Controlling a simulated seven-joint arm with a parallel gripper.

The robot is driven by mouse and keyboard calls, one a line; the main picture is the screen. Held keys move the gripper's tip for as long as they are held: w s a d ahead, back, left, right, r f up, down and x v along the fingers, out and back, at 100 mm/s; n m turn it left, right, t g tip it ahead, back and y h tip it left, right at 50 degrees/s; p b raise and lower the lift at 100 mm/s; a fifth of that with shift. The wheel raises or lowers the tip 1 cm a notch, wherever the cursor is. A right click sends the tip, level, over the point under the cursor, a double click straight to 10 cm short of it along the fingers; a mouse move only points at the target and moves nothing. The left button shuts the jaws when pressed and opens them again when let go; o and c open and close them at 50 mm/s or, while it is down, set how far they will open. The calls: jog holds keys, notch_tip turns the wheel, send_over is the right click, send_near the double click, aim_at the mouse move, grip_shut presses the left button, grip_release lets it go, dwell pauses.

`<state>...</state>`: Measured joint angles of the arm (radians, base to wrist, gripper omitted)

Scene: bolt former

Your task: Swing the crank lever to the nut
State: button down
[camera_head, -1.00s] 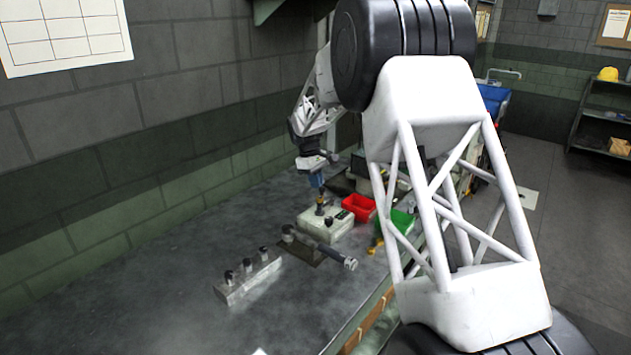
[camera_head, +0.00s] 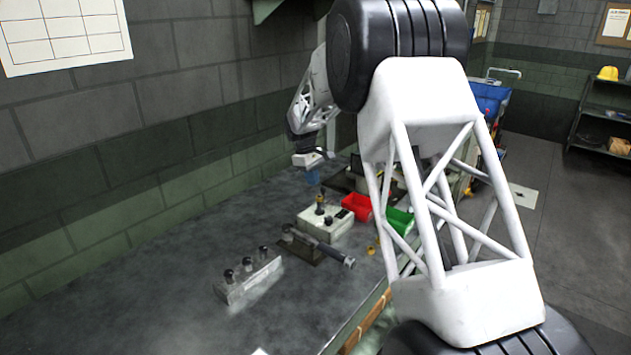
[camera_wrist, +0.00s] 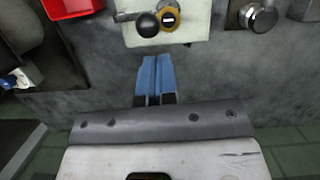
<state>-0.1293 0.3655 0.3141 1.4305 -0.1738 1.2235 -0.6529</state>
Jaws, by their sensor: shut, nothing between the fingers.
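A light box (camera_head: 313,232) stands on the bench and also shows in the wrist view (camera_wrist: 133,38). A brass hex nut (camera_wrist: 173,22) sits on it, with a black ball knob (camera_wrist: 147,26) close beside it. A dark bar-shaped lever (camera_head: 318,246) lies across a dark plate in front of the box. Its round metal hub (camera_wrist: 259,18) shows at the wrist view's upper right. I cannot tell for sure which of these is the crank lever. My gripper (camera_wrist: 156,58), with blue fingers, is shut and empty, apart from the nut and knob.
A metal block with several black knobs (camera_head: 247,279) is nearer on the bench. The wall (camera_head: 120,200) runs along the left. The bench between wall and block is clear.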

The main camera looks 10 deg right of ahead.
jog(key=w+a+v, duration=0.1)
jog(key=v, duration=1)
jog(key=shift+w+a, duration=0.25)
jog(key=shift+s, duration=0.1)
